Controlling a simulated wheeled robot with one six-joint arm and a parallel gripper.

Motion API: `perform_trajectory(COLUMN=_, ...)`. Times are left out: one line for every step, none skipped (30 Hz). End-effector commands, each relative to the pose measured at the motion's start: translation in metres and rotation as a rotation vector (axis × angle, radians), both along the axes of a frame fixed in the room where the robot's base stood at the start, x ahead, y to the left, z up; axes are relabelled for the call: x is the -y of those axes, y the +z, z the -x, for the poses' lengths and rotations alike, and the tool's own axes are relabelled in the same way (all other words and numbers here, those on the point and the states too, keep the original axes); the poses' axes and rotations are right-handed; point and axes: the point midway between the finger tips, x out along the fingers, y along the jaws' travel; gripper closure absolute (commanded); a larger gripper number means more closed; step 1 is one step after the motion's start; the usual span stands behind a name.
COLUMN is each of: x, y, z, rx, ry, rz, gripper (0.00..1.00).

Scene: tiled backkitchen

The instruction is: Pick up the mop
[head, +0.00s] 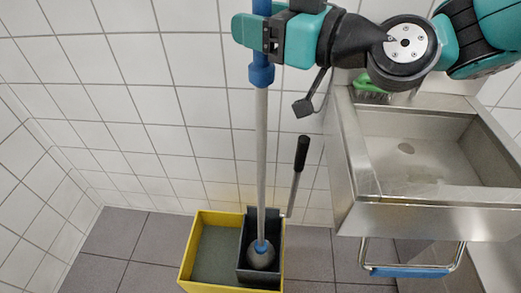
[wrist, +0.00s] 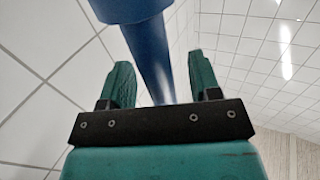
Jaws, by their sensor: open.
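The mop stands upright, its long grey pole (head: 261,150) rising from the bucket to a blue upper handle (head: 261,72). The mop's lower end is a grey, rounded piece with a blue collar, down in the dark wringer section. My gripper (head: 258,30) is at the blue handle near the top of the head view. In the wrist view my gripper (wrist: 160,70) has its teal fingers apart, with the blue handle (wrist: 148,55) showing between and beyond them. Whether a finger touches the handle I cannot tell. The handle's top is cut off in the head view.
A yellow bucket (head: 188,250) with a dark wringer (head: 245,262) and a black-gripped lever (head: 301,153) stands on grey floor tiles near the tiled wall. A steel sink (head: 395,218) is at right, with a green brush (head: 365,82) behind it. Floor left of the bucket is clear.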

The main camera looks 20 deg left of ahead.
Motion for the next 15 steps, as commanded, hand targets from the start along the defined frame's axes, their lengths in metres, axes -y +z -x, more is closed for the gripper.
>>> perform_trajectory(x=-0.0072, y=0.0027, z=-0.0013, rx=0.000, ry=0.002, rz=0.000, gripper=0.43)
perform_trajectory(x=-0.0101, y=0.0027, z=-0.0020, rx=0.001, ry=0.002, rz=0.000, gripper=0.43)
perform_trajectory(x=-0.0131, y=0.0024, z=-0.0028, rx=0.002, ry=0.002, rz=-0.001, gripper=0.43)
perform_trajectory(x=-0.0146, y=0.0018, z=-0.0032, rx=0.001, ry=0.001, rz=0.000, gripper=0.43)
perform_trajectory(x=-0.0155, y=0.0013, z=-0.0036, rx=0.001, ry=0.000, rz=0.000, gripper=0.43)
perform_trajectory(x=-0.0160, y=0.0008, z=-0.0039, rx=0.000, ry=0.000, rz=0.000, gripper=0.43)
perform_trajectory(x=-0.0161, y=0.0006, z=-0.0040, rx=0.000, ry=-0.001, rz=0.000, gripper=0.43)
perform_trajectory(x=-0.0159, y=0.0004, z=-0.0041, rx=0.000, ry=-0.001, rz=0.000, gripper=0.43)
perform_trajectory(x=-0.0158, y=0.0003, z=-0.0041, rx=0.000, ry=-0.001, rz=0.000, gripper=0.43)
perform_trajectory(x=-0.0157, y=0.0004, z=-0.0040, rx=0.000, ry=-0.001, rz=0.000, gripper=0.43)
perform_trajectory(x=-0.0157, y=0.0004, z=-0.0040, rx=0.000, ry=-0.001, rz=0.000, gripper=0.43)
perform_trajectory(x=-0.0156, y=0.0004, z=-0.0040, rx=0.000, ry=-0.001, rz=0.000, gripper=0.50)
perform_trajectory(x=-0.0156, y=0.0004, z=-0.0040, rx=0.000, ry=-0.001, rz=0.000, gripper=0.57)
perform_trajectory(x=-0.0155, y=0.0004, z=-0.0040, rx=0.001, ry=-0.001, rz=0.000, gripper=0.64)
perform_trajectory(x=-0.0155, y=0.0005, z=-0.0040, rx=0.001, ry=-0.001, rz=0.000, gripper=0.73)
